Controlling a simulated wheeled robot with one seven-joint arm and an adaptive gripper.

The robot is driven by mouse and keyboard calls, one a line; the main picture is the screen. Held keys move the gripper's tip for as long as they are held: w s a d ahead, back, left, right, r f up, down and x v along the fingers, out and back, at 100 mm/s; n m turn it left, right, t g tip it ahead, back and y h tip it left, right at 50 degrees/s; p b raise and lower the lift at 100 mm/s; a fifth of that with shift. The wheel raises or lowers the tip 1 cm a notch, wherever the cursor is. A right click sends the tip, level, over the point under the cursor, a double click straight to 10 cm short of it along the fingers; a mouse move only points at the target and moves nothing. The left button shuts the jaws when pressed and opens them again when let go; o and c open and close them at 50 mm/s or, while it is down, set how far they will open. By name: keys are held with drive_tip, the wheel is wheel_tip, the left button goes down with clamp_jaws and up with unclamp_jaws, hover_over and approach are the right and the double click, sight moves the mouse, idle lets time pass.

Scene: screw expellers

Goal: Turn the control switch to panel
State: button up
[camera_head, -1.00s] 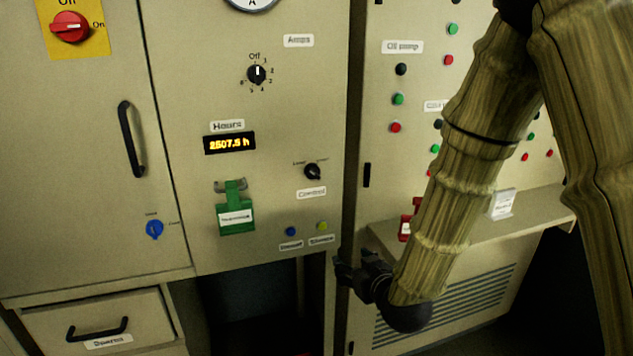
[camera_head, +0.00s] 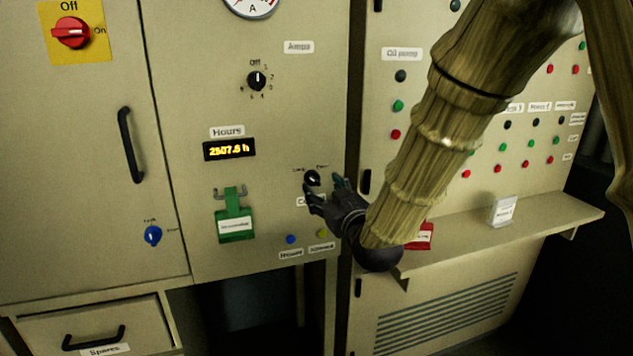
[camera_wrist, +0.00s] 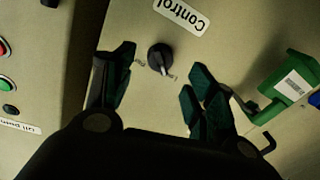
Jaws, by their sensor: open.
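The control switch (camera_head: 312,178) is a small black rotary knob on the beige panel, above a label reading "Control" that my gripper partly covers in the head view. In the wrist view the knob (camera_wrist: 160,58) sits between my fingers, with small position marks beside it and the "Control" label (camera_wrist: 181,14) close by. My gripper (camera_head: 325,184) is open, with one finger on each side of the knob. In the wrist view both fingertips (camera_wrist: 158,80) show gaps to the knob. The position lettering is too small to read.
A green tag (camera_head: 235,222) hangs left of the switch. A blue button (camera_head: 291,239) and a yellow button (camera_head: 321,234) lie below. A ledge (camera_head: 470,238) with a red item (camera_head: 422,237) juts out at right. A black rotary switch (camera_head: 257,81) is above.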

sight(316, 182)
drive_tip(key=shift+p+x, duration=0.3)
drive_tip(key=shift+x, duration=2.35)
drive_tip(key=c, duration=1)
